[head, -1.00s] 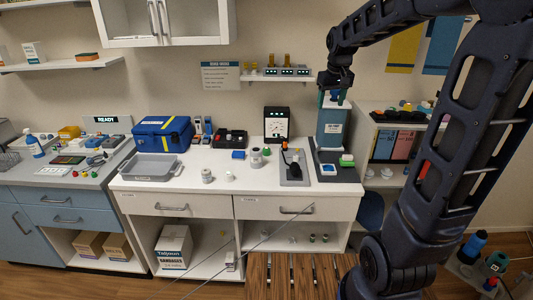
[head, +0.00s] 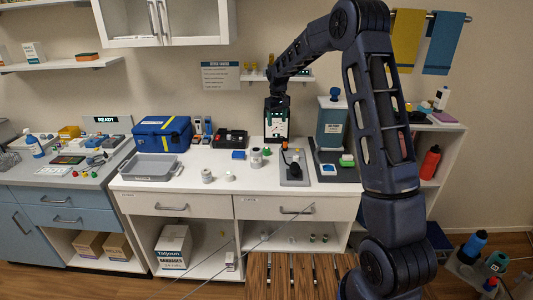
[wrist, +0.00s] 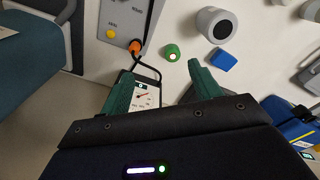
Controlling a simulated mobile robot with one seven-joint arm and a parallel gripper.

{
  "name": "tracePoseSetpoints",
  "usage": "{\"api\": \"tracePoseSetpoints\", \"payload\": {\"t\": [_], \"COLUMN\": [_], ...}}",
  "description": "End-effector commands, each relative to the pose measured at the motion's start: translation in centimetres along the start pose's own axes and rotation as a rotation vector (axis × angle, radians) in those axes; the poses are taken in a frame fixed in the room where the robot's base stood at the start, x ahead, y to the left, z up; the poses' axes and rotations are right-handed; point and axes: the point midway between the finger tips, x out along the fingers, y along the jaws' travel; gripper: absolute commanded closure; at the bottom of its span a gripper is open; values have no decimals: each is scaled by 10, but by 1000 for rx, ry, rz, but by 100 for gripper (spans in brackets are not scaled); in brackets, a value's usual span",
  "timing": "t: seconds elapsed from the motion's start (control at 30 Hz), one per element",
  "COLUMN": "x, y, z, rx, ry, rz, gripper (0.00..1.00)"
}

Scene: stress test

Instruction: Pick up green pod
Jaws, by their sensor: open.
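The green pod (head: 266,151) is a small round green piece on the white counter, beside the grey jar (head: 256,157). In the wrist view the green pod (wrist: 172,52) has a pale spot on its top and lies just beyond the space between my fingertips. My gripper (head: 277,108) is above the back of the counter, in front of the dial display. In the wrist view my gripper (wrist: 161,70) shows two green fingers spread apart with nothing held between them. The pod is fully visible there.
A blue block (wrist: 223,60) and the grey jar (wrist: 216,22) stand close to the pod. The grey plate (head: 294,175) with a black cable and orange tip is on its other side. The dial display (head: 277,124) stands behind. The front counter is mostly clear.

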Motion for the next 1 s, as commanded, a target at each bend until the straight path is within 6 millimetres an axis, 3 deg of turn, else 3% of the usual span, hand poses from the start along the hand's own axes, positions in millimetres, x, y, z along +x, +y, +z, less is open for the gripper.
{"api": "tracePoseSetpoints", "payload": {"t": [0.1, 0.3, 0.57, 0.83, 1.0], "x": [34, 69, 87, 123, 136], "y": [-10, -21, -25, -25, -25], "z": [-26, -51, -56, -54, -54], "rx": [-35, -69, -79, -79, -78], "ry": [-20, -37, -43, -43, -42], "rz": [-11, -21, -24, -24, -24], "gripper": [37, 37, 37, 37, 37]}}
